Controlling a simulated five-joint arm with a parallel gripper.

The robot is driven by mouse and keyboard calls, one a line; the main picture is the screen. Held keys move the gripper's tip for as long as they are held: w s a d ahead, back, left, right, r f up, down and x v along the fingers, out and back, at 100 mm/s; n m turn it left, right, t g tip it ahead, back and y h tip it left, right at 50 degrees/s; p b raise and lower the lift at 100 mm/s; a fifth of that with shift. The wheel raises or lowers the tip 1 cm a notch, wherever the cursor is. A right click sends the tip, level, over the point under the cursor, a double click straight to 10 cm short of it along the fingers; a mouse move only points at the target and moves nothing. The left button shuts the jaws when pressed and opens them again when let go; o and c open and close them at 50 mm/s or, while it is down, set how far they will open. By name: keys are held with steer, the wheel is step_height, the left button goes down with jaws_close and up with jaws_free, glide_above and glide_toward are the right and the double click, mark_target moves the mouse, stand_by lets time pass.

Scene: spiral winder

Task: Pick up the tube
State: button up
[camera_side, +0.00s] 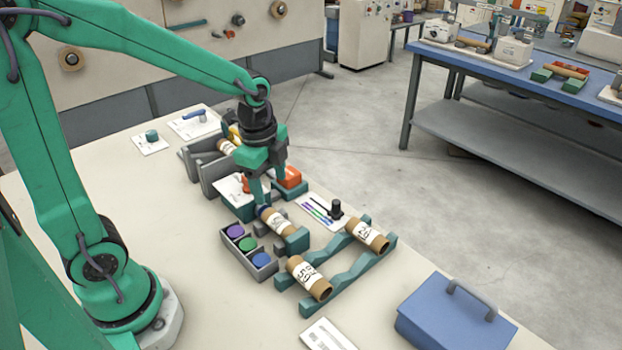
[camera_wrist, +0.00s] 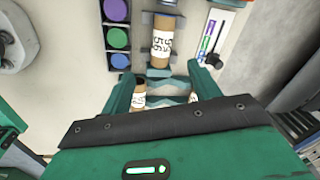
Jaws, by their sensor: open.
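My gripper (camera_side: 270,195) points down with its jaws apart and empty. In the side view its fingers appear just above a brown cardboard tube (camera_side: 276,222) with a white label, lying in a small teal and grey fixture. In the wrist view this tube (camera_wrist: 162,45) lies beyond my open gripper (camera_wrist: 161,77), clear of both fingers. Two more labelled tubes, a front one (camera_side: 308,278) and a back one (camera_side: 366,235), lie on a wavy teal rack (camera_side: 345,273). In the wrist view their ends (camera_wrist: 139,92) (camera_wrist: 194,98) show partly between the fingers, the rest hidden by my gripper.
A grey tray (camera_side: 265,272) holds purple, green and blue discs beside the fixture. A white card (camera_side: 311,206) with coloured lines and a black knob lies behind. A blue case (camera_side: 455,318) stands at the right. Grey holders (camera_side: 212,177) stand farther back. The table's left part is clear.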

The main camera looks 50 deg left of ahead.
mark_target(280, 220)
steer(key=f+m, duration=0.1)
steer(key=w+f+m, duration=0.1)
steer(key=f, duration=0.1)
steer(key=w+f+m+g, duration=0.1)
steer(key=f+m, duration=0.1)
steer(key=shift+w, duration=0.1)
steer(key=shift+f, duration=0.1)
steer(key=shift+a+f, duration=0.1)
steer(key=shift+f, duration=3.7)
steer(key=c, duration=1)
steer(key=shift+r, duration=0.15)
steer(key=shift+c, duration=0.2)
